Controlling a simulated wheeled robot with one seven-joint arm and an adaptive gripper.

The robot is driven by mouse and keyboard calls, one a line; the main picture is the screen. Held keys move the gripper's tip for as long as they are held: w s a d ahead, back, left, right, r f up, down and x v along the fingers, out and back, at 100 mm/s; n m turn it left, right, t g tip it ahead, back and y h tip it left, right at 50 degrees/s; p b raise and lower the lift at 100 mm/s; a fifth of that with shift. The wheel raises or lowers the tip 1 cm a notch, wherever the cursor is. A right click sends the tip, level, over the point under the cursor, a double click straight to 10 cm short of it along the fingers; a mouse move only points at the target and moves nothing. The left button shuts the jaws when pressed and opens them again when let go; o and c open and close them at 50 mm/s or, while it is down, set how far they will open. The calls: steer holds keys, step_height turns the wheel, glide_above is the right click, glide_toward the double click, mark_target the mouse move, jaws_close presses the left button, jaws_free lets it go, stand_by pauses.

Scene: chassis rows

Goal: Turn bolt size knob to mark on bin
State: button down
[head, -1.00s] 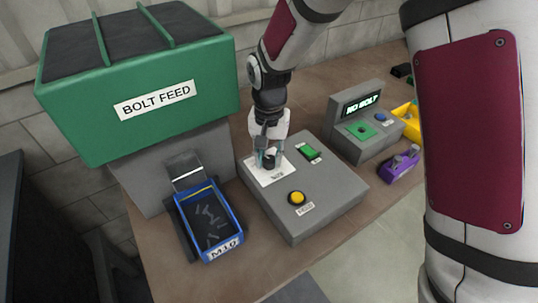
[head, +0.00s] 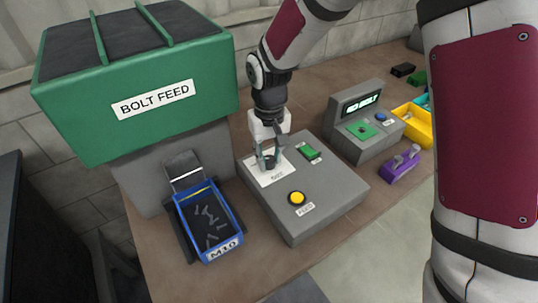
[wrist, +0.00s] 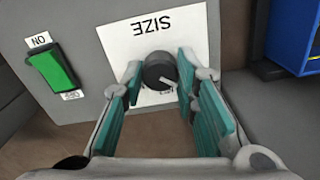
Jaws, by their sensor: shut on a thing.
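The black round size knob (wrist: 159,70) sits on a white plate (wrist: 120,40) marked SIZE, upside down in the wrist view. A pale pointer line on the knob aims to the lower right there; small marks near its edge are partly hidden and unreadable. My gripper (wrist: 161,75) has its teal fingers on both sides of the knob, shut on it. In the head view my gripper (head: 268,162) is upright over the plate and mostly hides the knob. The blue bin (head: 238,226) carries an M10 label (head: 224,250) and holds several bolts.
The grey panel also has a green ON switch (head: 308,152) and a yellow FEED button (head: 297,198). The green BOLT FEED hopper (head: 60,120) stands left. A grey tester (head: 345,140) reads NO BOLT. A purple holder (head: 400,168) and a yellow bin (head: 415,130) lie right.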

mark_target(270, 159)
stand_by(0.3)
steer(key=c, duration=1.2)
jaws_free()
steer(key=shift+c, duration=0.2)
steer(key=shift+r, duration=0.1)
step_height(270, 159, up, 12)
steer(key=shift+d, duration=0.1)
steer(key=s+d+r+m+t, duration=0.2)
steer(key=s+d+r, duration=0.8)
steer(key=d, duration=0.3)
steer(key=s+d+m+t, duration=0.2)
steer(key=s+d, duration=0.5)
steer(key=s, duration=0.5)
steer(key=shift+s+d+f+t, duration=0.15)
steer(key=shift+s+t, duration=0.1)
steer(key=shift+t, duration=0.05)
